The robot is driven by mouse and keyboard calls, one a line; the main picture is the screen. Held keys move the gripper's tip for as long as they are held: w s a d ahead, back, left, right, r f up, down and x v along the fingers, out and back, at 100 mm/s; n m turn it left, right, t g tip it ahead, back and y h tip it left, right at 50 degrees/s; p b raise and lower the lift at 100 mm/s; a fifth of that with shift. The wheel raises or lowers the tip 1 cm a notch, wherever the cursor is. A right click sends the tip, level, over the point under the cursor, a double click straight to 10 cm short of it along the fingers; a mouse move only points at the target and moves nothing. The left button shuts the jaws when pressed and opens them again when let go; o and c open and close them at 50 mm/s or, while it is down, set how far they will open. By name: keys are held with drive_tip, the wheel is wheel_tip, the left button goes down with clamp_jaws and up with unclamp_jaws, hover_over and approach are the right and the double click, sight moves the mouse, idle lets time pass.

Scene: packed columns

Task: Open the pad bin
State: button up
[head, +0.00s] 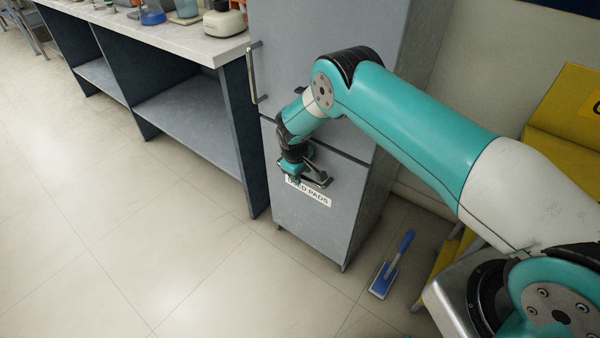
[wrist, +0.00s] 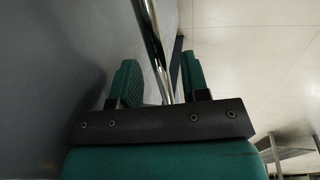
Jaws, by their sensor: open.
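The pad bin (head: 318,222) is the grey lower front of a tall cabinet in the head view. A white label (head: 318,198) on it ends in "PADS"; its left end is covered by my gripper. The bin front sits flush with the cabinet, with a dark seam above it. My gripper (head: 306,177) is at the upper part of the bin front. In the wrist view, my open gripper (wrist: 160,62) has one finger on either side of a shiny metal handle bar (wrist: 150,35). The bar runs between the fingers, with gaps visible on both sides.
The cabinet's upper door has a vertical handle (head: 254,73) at its left edge. A workbench (head: 205,45) stands to the left. A blue brush-like tool (head: 384,279) and a yellow step unit (head: 566,135) are at right. Floor before the bin is clear.

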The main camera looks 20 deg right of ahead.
drive_tip(key=shift+c, duration=0.4)
clamp_jaws()
drive_tip(key=shift+s+a, duration=0.1)
